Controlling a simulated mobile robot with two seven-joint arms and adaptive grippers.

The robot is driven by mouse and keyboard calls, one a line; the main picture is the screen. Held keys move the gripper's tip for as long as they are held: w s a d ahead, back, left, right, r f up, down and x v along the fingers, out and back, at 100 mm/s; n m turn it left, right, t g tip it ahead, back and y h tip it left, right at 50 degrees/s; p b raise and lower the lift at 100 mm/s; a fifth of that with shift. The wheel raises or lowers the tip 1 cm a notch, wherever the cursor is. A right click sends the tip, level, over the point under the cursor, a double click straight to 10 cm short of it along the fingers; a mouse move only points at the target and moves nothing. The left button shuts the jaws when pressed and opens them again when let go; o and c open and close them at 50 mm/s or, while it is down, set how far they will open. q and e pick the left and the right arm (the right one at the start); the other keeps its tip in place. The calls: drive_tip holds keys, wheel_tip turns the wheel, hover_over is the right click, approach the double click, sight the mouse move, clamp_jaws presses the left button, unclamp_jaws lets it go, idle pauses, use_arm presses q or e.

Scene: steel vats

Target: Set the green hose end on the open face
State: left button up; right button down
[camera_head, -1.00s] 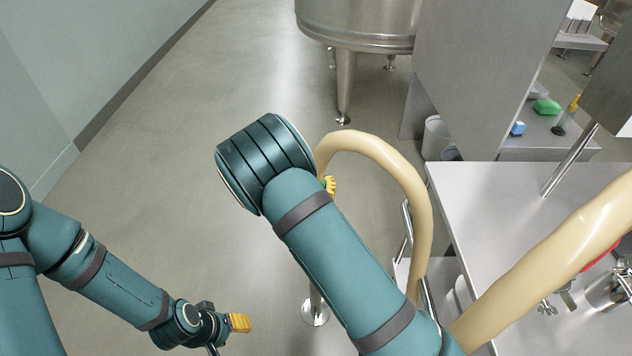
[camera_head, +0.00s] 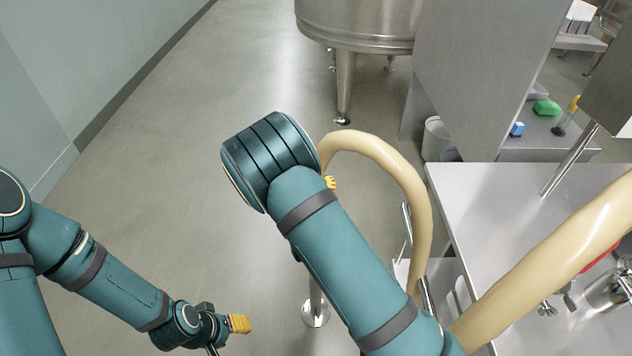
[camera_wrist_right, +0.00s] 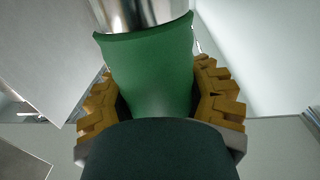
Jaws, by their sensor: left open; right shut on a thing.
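The green hose end (camera_wrist_right: 155,75) fills the middle of the right wrist view, between the yellow fingers of my right gripper (camera_wrist_right: 160,103), which is shut on it. A shiny steel cylinder (camera_wrist_right: 140,12) shows at the far rim of the green piece; I cannot tell whether it belongs to the hose end or is the open face. In the head view, my right arm hides the hose end, and only a bit of yellow finger shows. The cream hose (camera_head: 415,190) arches out from behind my right wrist. My left gripper (camera_head: 240,323) is open and empty over the floor at lower left.
A steel vat (camera_head: 355,25) on legs stands at the back. A steel table (camera_head: 500,215) on the right carries metal fittings (camera_head: 605,290), and the cream hose passes over it. A grey panel (camera_head: 470,70) stands behind the table. The floor at left is clear.

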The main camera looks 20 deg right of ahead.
drive_tip(key=shift+f, duration=0.15)
idle(0.5)
drive_tip(key=shift+c, duration=1.3)
unclamp_jaws()
drive_tip(key=shift+s+f, duration=0.1)
drive_tip(key=v, duration=1.2)
